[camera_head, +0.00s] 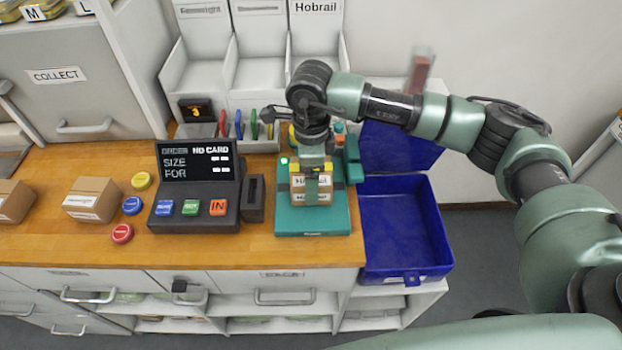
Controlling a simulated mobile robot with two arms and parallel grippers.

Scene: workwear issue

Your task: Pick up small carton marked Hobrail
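A small brown carton (299,197) with a white label sits on the teal scale-like platform (313,223) on the counter. Its label print is too small to read and is partly covered. My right gripper (312,182) points down from above, right at the carton, with a finger in front of its face. Whether it grips the carton cannot be told. A white bin (317,50) at the back carries the name Hobrail. My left gripper is not in view.
A dark terminal (196,188) and coloured buttons (132,205) stand left of the platform, then two more brown cartons (92,198) (13,200). A blue crate (405,225) is to the right. Coloured pens (238,125) stand behind. Wooden counter is bare along its front.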

